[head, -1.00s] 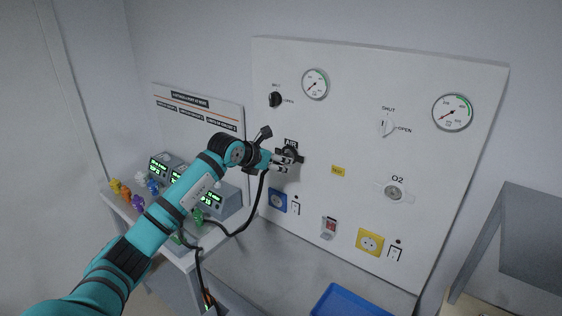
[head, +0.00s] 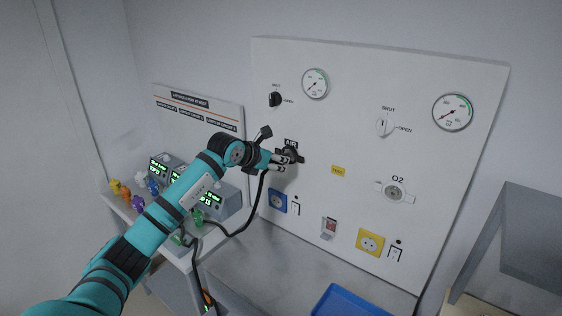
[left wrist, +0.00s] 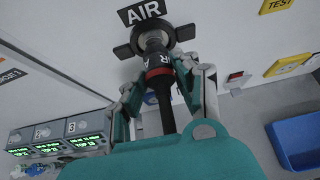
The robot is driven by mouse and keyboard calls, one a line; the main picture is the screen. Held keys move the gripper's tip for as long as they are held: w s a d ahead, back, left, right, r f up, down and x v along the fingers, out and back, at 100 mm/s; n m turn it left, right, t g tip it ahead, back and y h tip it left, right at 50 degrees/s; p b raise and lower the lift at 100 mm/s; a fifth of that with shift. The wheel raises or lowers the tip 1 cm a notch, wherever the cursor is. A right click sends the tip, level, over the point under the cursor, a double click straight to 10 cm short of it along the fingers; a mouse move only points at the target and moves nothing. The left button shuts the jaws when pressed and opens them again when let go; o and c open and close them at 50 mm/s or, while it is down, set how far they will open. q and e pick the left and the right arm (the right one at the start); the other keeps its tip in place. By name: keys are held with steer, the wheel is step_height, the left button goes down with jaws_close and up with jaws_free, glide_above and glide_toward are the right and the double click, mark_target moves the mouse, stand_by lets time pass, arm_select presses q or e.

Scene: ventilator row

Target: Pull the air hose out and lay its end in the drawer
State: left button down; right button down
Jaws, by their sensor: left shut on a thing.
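My left gripper (head: 284,162) is at the AIR outlet (head: 291,153) on the white wall panel. In the left wrist view the gripper (left wrist: 170,82) is shut on the black air hose plug (left wrist: 160,86), which has a red band. The plug's front end is at the round outlet (left wrist: 152,38) below the AIR sign; I cannot tell whether it is still seated. The dark hose (head: 258,195) hangs from the gripper and loops down to the left. No drawer can be made out for certain. My right gripper is not in view.
A blue tray (head: 350,302) lies at the bottom, and it also shows in the left wrist view (left wrist: 296,138). The panel carries an O2 outlet (head: 393,191), gauges, valves and sockets. Monitors and coloured connectors stand on a table at left. A grey shelf (head: 520,235) stands at right.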

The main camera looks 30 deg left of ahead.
arm_select(q)
steer(key=shift+s+f, duration=0.1)
steer(key=shift+s+b, duration=0.35)
steer(key=shift+s, duration=0.35)
steer(key=shift+s+a+b, duration=0.15)
steer(key=shift+s+b, duration=0.3)
steer(key=shift+s, duration=0.35)
stand_by(0.7)
stand_by(0.4)
steer(key=shift+s+a+b, duration=0.2)
steer(key=shift+s+b, duration=1.6)
steer(key=shift+s, duration=0.7)
